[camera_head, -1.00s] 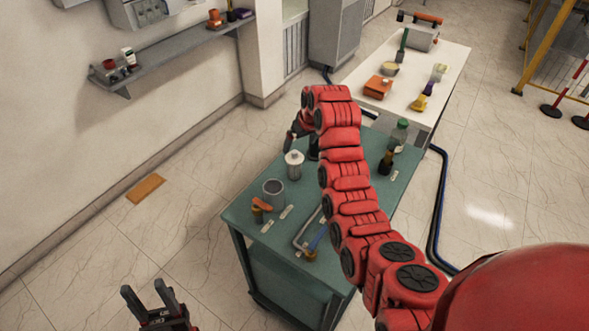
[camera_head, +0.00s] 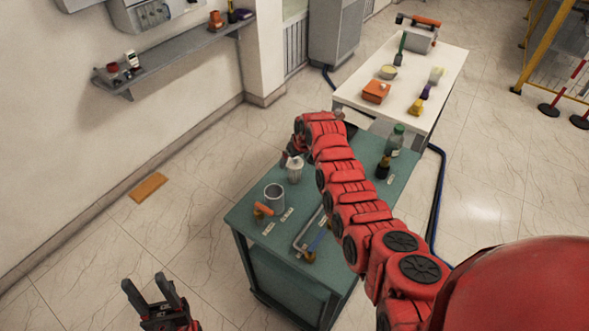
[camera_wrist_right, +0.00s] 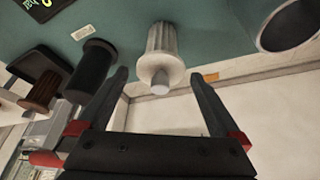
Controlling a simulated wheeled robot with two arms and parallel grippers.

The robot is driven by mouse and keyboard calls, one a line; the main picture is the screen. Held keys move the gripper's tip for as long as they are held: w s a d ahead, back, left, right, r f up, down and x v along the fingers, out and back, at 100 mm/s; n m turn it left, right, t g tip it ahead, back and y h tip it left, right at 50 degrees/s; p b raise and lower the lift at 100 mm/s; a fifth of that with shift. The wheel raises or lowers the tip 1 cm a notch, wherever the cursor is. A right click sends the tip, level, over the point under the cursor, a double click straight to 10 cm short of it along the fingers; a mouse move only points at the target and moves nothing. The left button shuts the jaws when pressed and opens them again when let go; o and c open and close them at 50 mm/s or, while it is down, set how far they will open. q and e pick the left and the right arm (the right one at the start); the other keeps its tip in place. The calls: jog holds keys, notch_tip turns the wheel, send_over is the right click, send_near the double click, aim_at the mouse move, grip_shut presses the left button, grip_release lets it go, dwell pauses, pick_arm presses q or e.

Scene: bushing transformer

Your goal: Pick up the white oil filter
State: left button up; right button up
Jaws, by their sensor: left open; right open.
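The white oil filter (camera_head: 294,170) stands on the green cart (camera_head: 262,197), beside a grey cup. In the right wrist view the filter (camera_wrist_right: 164,45) is ribbed, with a round white cap facing me. My right gripper (camera_wrist_right: 159,77) is open; in that view the filter lies in line with the gap between its fingertips. I cannot tell whether the fingers touch it. In the head view the right gripper is at the filter, its fingers partly hidden. My left gripper (camera_head: 151,288) is open and empty, over the floor left of the cart.
A grey cup (camera_head: 274,196) stands in front of the filter. A black cylinder (camera_wrist_right: 90,68) is close outside one right finger in the wrist view. A green bottle (camera_head: 395,140) and a dark bottle (camera_head: 383,168) stand at the cart's right side. A white table (camera_head: 445,75) is behind.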

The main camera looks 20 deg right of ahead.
grip_shut()
dwell(0.5)
